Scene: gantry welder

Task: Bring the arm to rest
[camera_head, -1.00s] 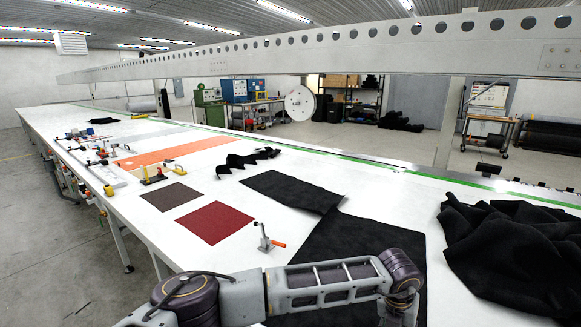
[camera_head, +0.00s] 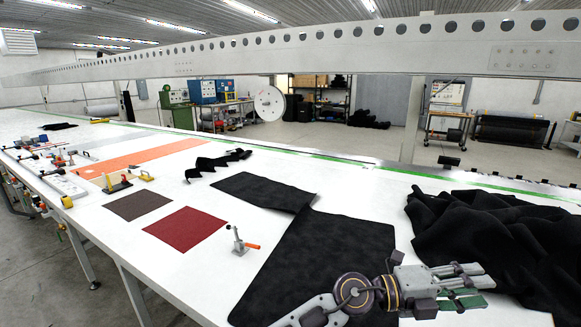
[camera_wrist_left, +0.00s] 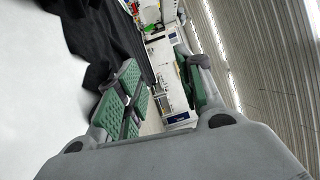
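My left arm reaches in from the bottom of the head view, over the black fabric sheet (camera_head: 318,258). My left gripper (camera_head: 478,283) is at the lower right, in front of the crumpled black cloth pile (camera_head: 490,232). In the left wrist view its two green-padded fingers (camera_wrist_left: 165,92) stand apart with nothing between them. Whether the gripper touches the cloth or table cannot be told. My right gripper is in neither view.
The long white table (camera_head: 98,240) carries a red fabric square (camera_head: 186,229), a brown one (camera_head: 138,205), an orange strip (camera_head: 160,155) and a toggle clamp (camera_head: 240,243). A perforated gantry beam (camera_head: 300,55) spans above. Bare table shows at front left.

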